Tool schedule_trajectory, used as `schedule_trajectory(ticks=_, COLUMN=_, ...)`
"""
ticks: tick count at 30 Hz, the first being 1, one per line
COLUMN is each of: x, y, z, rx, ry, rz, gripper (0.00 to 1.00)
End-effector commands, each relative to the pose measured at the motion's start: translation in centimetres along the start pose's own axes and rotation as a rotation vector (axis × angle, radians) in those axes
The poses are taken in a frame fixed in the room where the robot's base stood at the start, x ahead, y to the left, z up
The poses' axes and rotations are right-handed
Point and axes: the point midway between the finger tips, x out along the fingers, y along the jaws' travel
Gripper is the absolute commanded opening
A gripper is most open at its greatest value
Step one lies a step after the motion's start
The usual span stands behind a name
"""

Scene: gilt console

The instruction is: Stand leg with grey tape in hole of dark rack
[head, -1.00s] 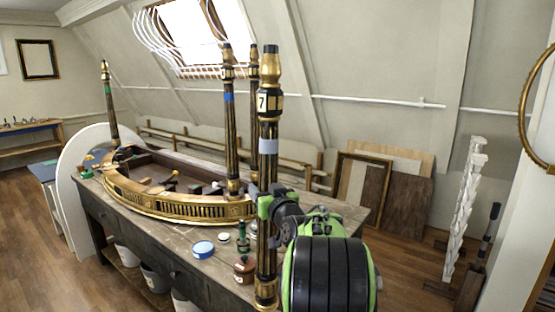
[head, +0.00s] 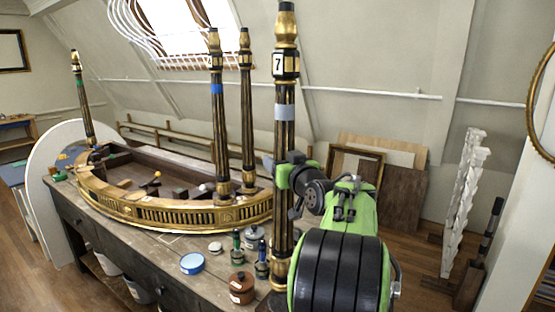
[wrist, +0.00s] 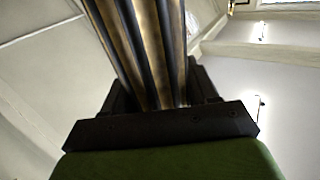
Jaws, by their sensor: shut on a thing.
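The leg with grey tape (head: 284,140) is a tall dark fluted column with gilt ends, a "7" label and a grey band below it. It stands upright in my gripper (head: 286,176), which is shut on it below the tape. The wrist view shows its fluted shaft (wrist: 150,50) between the dark jaws (wrist: 160,118). Its lower end is in front of the table's near edge; my arm partly covers that area. A dark stand (head: 468,288) on the floor at right, with a black upright in it, may be the dark rack; no free hole is clear.
The gilt curved console frame (head: 150,212) lies on the workbench, with several legs standing at it. White carved posts (head: 462,205) stand at right. Floor between is open.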

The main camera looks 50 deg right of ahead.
Motion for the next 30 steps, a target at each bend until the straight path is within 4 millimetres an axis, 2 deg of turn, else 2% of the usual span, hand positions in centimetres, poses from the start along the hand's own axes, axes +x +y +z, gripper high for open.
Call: schedule_trajectory(ticks=30, x=0.0, y=0.1, z=8.7, rx=-0.003, ry=0.007, rz=-0.001, gripper=0.22)
